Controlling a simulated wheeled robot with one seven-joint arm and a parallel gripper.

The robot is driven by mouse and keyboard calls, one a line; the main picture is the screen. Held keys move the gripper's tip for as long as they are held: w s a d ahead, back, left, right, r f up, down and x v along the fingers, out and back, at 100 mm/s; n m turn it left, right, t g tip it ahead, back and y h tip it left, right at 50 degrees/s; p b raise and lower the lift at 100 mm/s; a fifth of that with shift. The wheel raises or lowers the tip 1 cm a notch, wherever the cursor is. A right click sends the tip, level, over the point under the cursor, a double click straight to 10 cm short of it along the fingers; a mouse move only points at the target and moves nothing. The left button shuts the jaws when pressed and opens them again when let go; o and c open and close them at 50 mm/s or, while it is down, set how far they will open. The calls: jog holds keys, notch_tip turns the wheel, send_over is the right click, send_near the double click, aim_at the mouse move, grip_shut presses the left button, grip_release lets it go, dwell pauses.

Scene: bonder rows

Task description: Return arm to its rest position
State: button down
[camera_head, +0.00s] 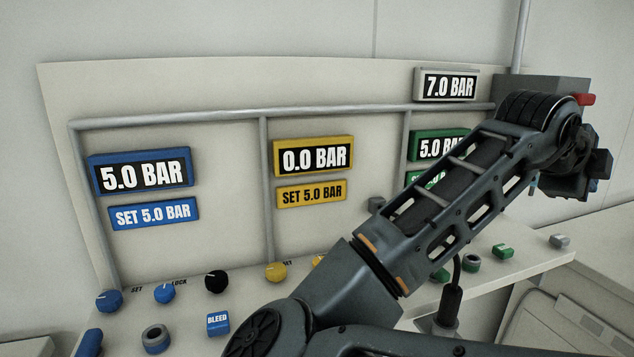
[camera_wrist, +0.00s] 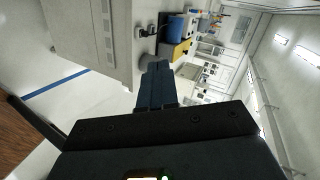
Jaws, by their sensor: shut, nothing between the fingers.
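My arm reaches across the right half of the head view, raised in front of the gauge panel (camera_head: 180,90). Its wrist end is at the far right, beside a grey box below the red part. My gripper's fingers are not clear in the head view. In the wrist view my gripper (camera_wrist: 156,68) is shut and empty, with its two blue-grey fingers side by side. The arm hides part of the green display (camera_head: 428,148) and part of the console behind it.
The blue display (camera_head: 140,172) reads 5.0 BAR, the yellow display (camera_head: 312,156) 0.0 BAR, the top display (camera_head: 448,85) 7.0 BAR. Several knobs and a blue BLEED button (camera_head: 218,323) sit on the console. The wrist view shows a white cabinet (camera_wrist: 92,35) and open floor with a blue line (camera_wrist: 55,88).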

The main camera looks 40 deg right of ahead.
jog(key=w+a+r+n+t+h, duration=0.3)
jog(key=w+r+n+t+h, duration=0.4)
jog(key=n, duration=0.5)
jog(key=w+a+f+n+t+y, duration=0.4)
jog(key=a+f+n+t+y, duration=0.3)
jog(key=a+f+n+t, duration=0.8)
jog(key=s+a+f+n+g+y, duration=0.2)
jog(key=s+a+f+n+y, duration=0.75)
jog(key=a+f, duration=0.2)
jog(key=s+a+f+g+y, duration=0.1)
jog(key=s+a+f, duration=0.1)
jog(key=s+a, duration=0.3)
jog(key=s+a+f+m+g+y, duration=0.1)
jog(key=s+a, duration=0.4)
jog(key=s, duration=0.7)
jog(key=shift+s+f+g+y, duration=0.2)
jog(key=shift+f+g+y, duration=0.2)
jog(key=shift+f, duration=0.5)
